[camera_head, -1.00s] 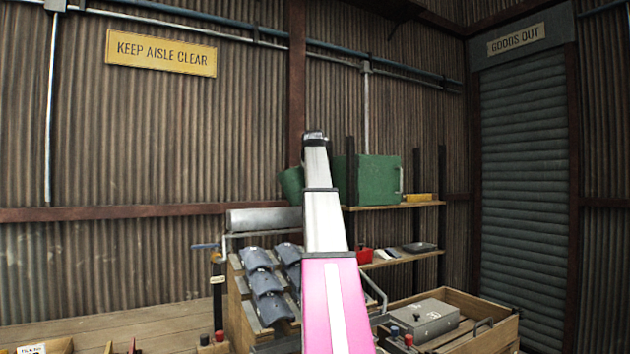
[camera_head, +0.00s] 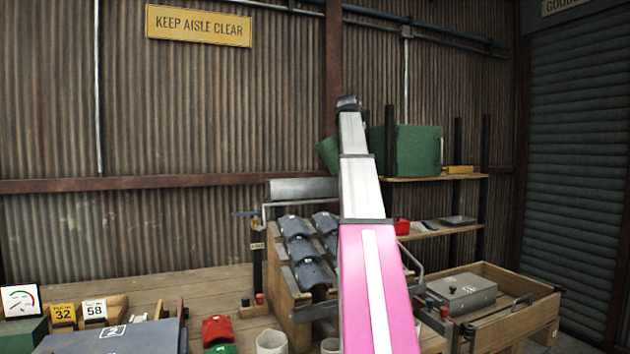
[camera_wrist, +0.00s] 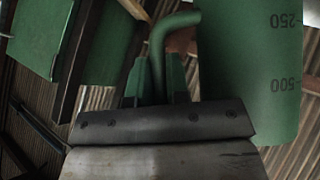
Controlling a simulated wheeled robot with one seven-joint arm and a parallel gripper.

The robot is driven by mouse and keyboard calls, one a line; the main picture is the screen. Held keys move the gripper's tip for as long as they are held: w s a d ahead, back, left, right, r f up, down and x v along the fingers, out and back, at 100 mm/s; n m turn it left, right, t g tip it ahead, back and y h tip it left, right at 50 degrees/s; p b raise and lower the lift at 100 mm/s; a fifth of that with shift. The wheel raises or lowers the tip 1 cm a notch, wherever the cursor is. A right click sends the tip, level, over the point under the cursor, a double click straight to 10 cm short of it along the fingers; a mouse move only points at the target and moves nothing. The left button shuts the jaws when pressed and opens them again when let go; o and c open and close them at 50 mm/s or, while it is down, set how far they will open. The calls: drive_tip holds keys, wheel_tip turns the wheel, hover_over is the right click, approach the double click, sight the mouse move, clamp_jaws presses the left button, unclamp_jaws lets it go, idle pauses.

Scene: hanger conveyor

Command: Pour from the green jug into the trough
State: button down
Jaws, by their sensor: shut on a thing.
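The green jug (camera_head: 327,153) is held up in the head view, just left of my arm, which hides much of it. Its visible side slants, so it looks somewhat tilted. In the wrist view the jug (camera_wrist: 262,75) fills the right side, with 250 and 500 marks, and its curved handle (camera_wrist: 158,45) runs between the fingers. My gripper (camera_wrist: 160,80) is shut on that handle. A grey rounded channel (camera_head: 300,188), which seems to be the trough, lies level above the tiled rack, below and left of the jug. I cannot see inside it.
A sloped rack of dark tiles (camera_head: 303,250) stands below the channel. A green box (camera_head: 418,150) sits on the shelf (camera_head: 440,178) just right of my arm. A wooden crate with a grey case (camera_head: 462,292) stands lower right. The bench (camera_head: 225,288) carries small pots and number cards.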

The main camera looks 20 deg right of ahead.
drive_tip(key=shift+r, duration=0.1)
drive_tip(key=shift+w+a+r+n+h, duration=0.1)
drive_tip(key=shift+r+n+h, duration=0.2)
drive_tip(key=shift+h, duration=0.1)
idle(0.6)
drive_tip(key=shift+a+r+g+h, duration=0.1)
drive_tip(key=shift+r+g+h, duration=0.2)
drive_tip(key=shift+h, duration=0.2)
drive_tip(key=shift+w+a+r+n, duration=0.1)
drive_tip(key=shift+n, duration=0.2)
drive_tip(key=shift+a+r+h, duration=0.1)
drive_tip(key=shift+r+h, duration=0.05)
drive_tip(key=shift+h, duration=0.35)
drive_tip(key=shift+w+a+r+n+h, duration=0.15)
drive_tip(key=shift+a+n+h, duration=0.1)
drive_tip(key=shift+n+h, duration=0.25)
drive_tip(key=shift+a, duration=0.1)
